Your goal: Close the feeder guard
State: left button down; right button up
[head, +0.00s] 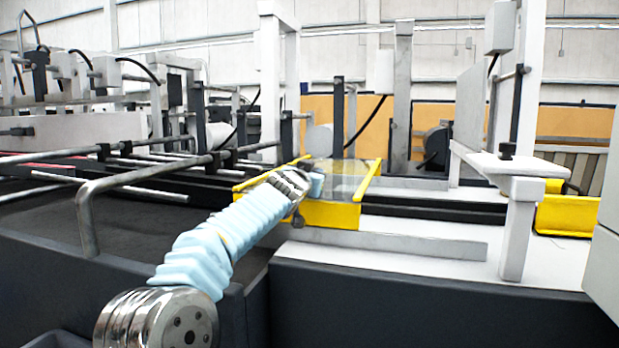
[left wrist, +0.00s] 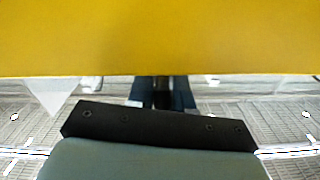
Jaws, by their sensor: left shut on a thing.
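The feeder guard (head: 331,214) is a clear panel with yellow side bars and a yellow front edge, in the middle of the head view. It looks nearly flat over the machine bed. My left arm reaches in from the lower left, and my left gripper (head: 312,186) is shut on the guard near its front left part. The exact grip is hidden by the wrist. In the left wrist view the yellow guard (left wrist: 160,38) fills the top, close to the camera. A dark riveted finger part (left wrist: 160,128) shows below it. My right gripper is in neither view.
A second yellow guard (head: 567,214) stands at the right beside a white post and bracket (head: 517,225). A bent grey rail (head: 88,215) and several rods lie left of my arm. A flat white bed (head: 420,262) is clear in front right.

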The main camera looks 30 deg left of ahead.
aim_at(359, 191)
pick_arm(q)
jog(key=d+b, duration=0.1)
jog(key=d, duration=0.1)
jog(key=w+d+b, duration=0.1)
jog(key=d, duration=0.1)
jog(key=d+b, duration=0.2)
jog(key=shift+w+d+f, duration=0.15)
jog(key=shift+w+f, duration=0.1)
jog(key=shift+f, duration=0.15)
jog(key=d+b, duration=0.1)
jog(key=d, duration=0.1)
jog(key=w+d, duration=0.1)
jog(key=d, duration=0.2)
jog(key=shift+w+d+r+b, duration=0.1)
jog(key=shift+r+b, duration=0.05)
jog(key=shift+b, duration=0.2)
jog(key=w+d+p, duration=0.2)
jog(key=w+d, duration=0.1)
jog(key=d, duration=1.2)
jog(key=shift+w+d+r, duration=0.2)
jog(key=shift+w+r, duration=0.1)
jog(key=shift+r, duration=0.05)
jog(key=c, duration=1.1)
grip_release()
jog(key=shift+d, duration=0.1)
jog(key=shift+f, duration=0.1)
